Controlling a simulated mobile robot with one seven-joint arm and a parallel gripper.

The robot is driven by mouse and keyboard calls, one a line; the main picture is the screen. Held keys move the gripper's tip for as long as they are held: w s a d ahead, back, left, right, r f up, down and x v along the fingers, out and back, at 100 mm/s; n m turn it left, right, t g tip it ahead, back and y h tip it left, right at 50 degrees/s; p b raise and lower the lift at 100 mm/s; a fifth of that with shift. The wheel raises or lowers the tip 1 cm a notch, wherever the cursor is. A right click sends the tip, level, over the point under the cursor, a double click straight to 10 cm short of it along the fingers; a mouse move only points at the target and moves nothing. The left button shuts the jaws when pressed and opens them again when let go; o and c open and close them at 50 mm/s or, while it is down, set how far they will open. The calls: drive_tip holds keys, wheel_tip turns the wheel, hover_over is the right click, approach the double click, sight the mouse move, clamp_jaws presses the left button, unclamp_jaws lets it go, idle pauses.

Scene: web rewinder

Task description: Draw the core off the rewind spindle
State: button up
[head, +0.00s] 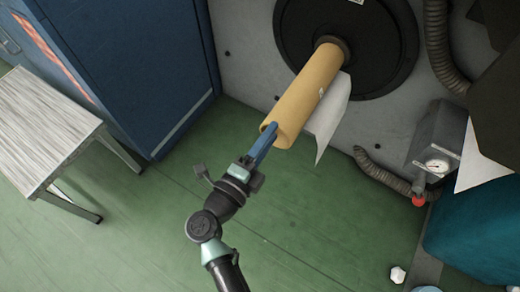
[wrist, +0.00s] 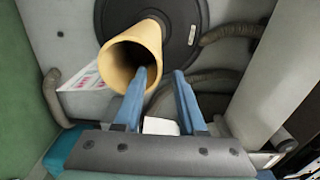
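The core (head: 308,90) is a long tan tube, jutting out from a round black disc (head: 382,50) on the grey machine wall. A brown collar (head: 331,41) shows at its far end; the spindle inside is hidden. In the wrist view the core's open mouth (wrist: 118,62) faces me and looks hollow. My gripper (wrist: 161,73) has two blue fingers held apart. The left fingertip overlaps the mouth's opening and the right one is outside, to the right of the rim. Whether either finger touches the core's wall I cannot tell.
A white sheet (head: 329,112) hangs beside the core. A ribbed hose (head: 384,174) and a gauge box (head: 438,140) are at right, near a teal bin (head: 478,235). A blue cabinet (head: 130,60) and a table (head: 40,125) stand left. Green floor is open below.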

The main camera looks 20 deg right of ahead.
sight(280, 121)
drive_tip(key=shift+x, duration=2.55)
clamp_jaws()
drive_tip(key=shift+r+p, duration=0.3)
drive_tip(key=shift+p, duration=0.3)
